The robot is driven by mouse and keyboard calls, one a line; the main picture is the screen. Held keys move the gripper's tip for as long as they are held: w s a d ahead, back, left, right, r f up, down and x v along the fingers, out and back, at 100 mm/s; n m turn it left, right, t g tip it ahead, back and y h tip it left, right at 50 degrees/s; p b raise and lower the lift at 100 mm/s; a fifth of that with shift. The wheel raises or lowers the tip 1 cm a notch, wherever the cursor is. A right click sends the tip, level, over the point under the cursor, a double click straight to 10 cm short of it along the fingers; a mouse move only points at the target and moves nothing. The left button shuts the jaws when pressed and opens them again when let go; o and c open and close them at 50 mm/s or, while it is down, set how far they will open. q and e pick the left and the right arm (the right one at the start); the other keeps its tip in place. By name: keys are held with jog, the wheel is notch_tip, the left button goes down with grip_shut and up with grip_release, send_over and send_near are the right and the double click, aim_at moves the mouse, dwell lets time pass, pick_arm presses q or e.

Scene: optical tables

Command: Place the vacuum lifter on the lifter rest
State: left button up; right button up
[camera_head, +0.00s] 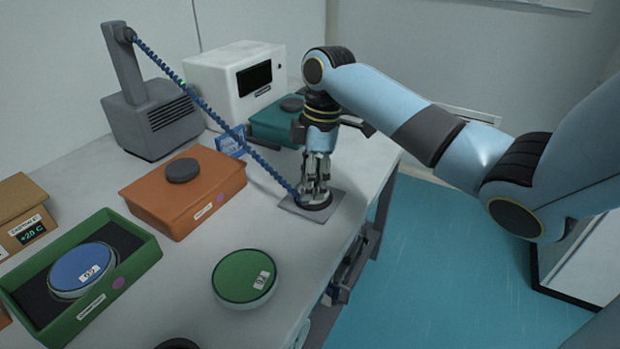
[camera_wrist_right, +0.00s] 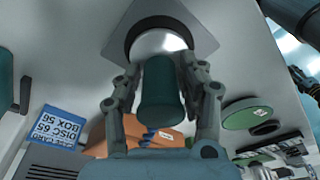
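The vacuum lifter (camera_head: 315,201) stands upright on the lifter rest (camera_head: 337,199), a grey square plate near the table's right edge. A blue coiled hose (camera_head: 262,164) runs to it from the grey pump. In the right wrist view, the lifter's dark green handle (camera_wrist_right: 160,95) points toward the camera, and its round base lies on the rest (camera_wrist_right: 200,14). My right gripper (camera_head: 317,180) is around the handle. Its fingers (camera_wrist_right: 160,80) are on both sides with small gaps visible, so it looks open. My left gripper is not seen.
The orange box (camera_head: 160,206) with a dark knob, the open green box (camera_head: 135,262) holding a blue disc (camera_head: 83,268), and a green disc (camera_head: 245,277) are left of and in front of the rest. The grey pump (camera_head: 150,120), white device (camera_head: 220,85) and teal box (camera_head: 270,125) stand behind.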

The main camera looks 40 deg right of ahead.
jog(key=shift+o, duration=0.6)
jog(key=shift+r, duration=0.1)
jog(key=r, duration=0.4)
jog(key=d+r, duration=0.1)
jog(key=r, duration=0.7)
jog(key=shift+s+d, duration=0.3)
jog(key=shift+s, duration=0.1)
